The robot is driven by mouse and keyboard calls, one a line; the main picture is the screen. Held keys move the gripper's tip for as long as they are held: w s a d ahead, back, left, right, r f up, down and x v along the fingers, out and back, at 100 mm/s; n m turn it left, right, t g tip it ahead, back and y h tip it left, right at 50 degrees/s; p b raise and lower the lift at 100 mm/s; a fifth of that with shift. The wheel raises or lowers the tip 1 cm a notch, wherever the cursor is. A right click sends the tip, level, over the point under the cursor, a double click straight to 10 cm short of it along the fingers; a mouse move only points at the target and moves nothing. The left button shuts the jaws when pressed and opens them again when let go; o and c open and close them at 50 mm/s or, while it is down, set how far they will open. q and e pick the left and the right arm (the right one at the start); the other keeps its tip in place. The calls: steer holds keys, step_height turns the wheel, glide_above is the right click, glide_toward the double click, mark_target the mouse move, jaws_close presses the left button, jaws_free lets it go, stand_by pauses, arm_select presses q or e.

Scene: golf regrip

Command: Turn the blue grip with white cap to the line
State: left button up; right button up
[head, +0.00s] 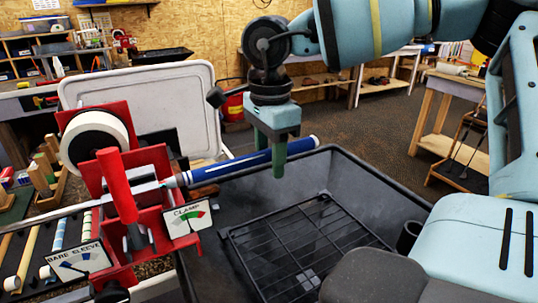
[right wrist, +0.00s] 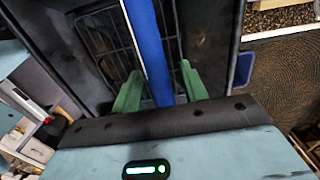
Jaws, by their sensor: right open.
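The blue grip (head: 225,167) sits on a shaft held in the red clamp (head: 125,195) and points right over a dark tray. Its far right end shows a thin pale edge; I cannot make out the cap clearly. In the right wrist view, the blue grip (right wrist: 150,45) runs between the two open green fingers of my right gripper (right wrist: 160,88), with gaps visible on both sides. My left gripper is out of view.
A dark tray (head: 215,240) with a black wire rack (head: 300,240) lies below the grip. Signs reading CLAMP (head: 188,219) and BARE SLEEVE (head: 76,260) stand by the clamp. A white tape roll (head: 97,140) sits behind it, and a rack of grips is at left.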

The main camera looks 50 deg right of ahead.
jaws_close()
steer(key=shift+f+g+y+b, duration=0.1)
steer(key=shift+g+y+b, duration=0.4)
steer(key=shift+g, duration=1.2)
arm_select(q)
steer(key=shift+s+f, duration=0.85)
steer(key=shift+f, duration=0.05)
